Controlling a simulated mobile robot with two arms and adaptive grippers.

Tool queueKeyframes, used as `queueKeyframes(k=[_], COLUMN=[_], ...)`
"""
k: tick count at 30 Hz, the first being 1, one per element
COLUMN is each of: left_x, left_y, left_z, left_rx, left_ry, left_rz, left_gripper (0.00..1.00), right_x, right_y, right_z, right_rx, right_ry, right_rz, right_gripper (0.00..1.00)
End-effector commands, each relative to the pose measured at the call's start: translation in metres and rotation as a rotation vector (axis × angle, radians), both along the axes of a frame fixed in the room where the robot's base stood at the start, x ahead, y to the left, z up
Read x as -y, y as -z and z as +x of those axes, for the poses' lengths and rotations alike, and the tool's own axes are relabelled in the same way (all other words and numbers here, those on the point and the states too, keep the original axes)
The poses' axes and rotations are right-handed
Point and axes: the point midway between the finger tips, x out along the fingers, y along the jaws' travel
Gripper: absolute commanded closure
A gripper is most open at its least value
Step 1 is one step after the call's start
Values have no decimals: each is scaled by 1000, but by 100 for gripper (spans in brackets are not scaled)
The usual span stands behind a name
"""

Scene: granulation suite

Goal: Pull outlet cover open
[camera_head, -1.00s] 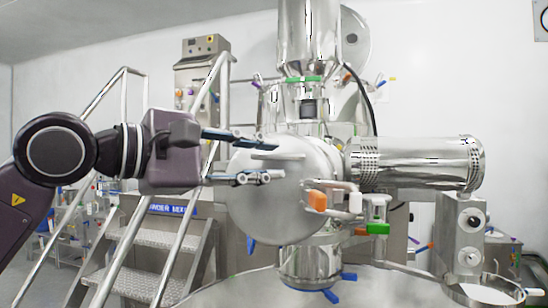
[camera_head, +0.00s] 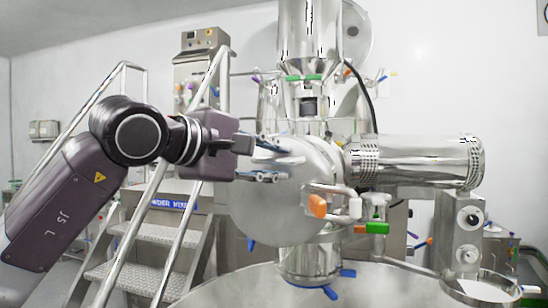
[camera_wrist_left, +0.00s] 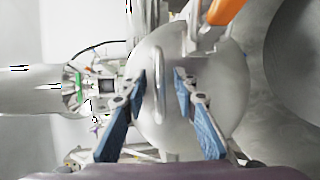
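The outlet cover (camera_head: 262,214) is a large round grey metal disc at the centre of the head view; it also shows in the left wrist view (camera_wrist_left: 215,65). A bar handle (camera_wrist_left: 158,85) stands out from its face. My left gripper (camera_head: 291,163) is in front of the cover, coming from the left. In the left wrist view its two blue-padded fingers (camera_wrist_left: 160,78) are apart, one on each side of the handle. A gap shows on both sides, so it is not closed on the handle. My right gripper is not in view.
An orange-handled clamp (camera_head: 317,206) sits at the cover's right edge. A perforated metal cylinder (camera_head: 425,162) extends to the right. A large round vessel (camera_head: 240,287) lies below. Metal steps with rails (camera_head: 150,236) stand behind my left arm.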

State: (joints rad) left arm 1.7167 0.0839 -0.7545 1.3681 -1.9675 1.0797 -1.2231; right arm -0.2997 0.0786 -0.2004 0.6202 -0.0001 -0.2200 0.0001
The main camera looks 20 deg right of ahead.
Motion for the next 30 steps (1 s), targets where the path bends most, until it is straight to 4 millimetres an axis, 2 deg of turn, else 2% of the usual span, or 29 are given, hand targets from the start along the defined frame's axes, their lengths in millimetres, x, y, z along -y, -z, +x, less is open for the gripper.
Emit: queueKeyframes(k=[5, 13, 30], left_x=[0, 0, -6], left_y=[0, 0, 0], left_z=[0, 0, -2], left_rx=[0, 0, -2], left_ry=[0, 0, 23], left_rz=[0, 0, 0], left_gripper=[73, 100, 100], right_x=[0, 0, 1], right_y=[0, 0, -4], right_z=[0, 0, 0], right_rx=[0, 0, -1], right_ry=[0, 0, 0], right_rz=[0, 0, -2], right_gripper=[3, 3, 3])
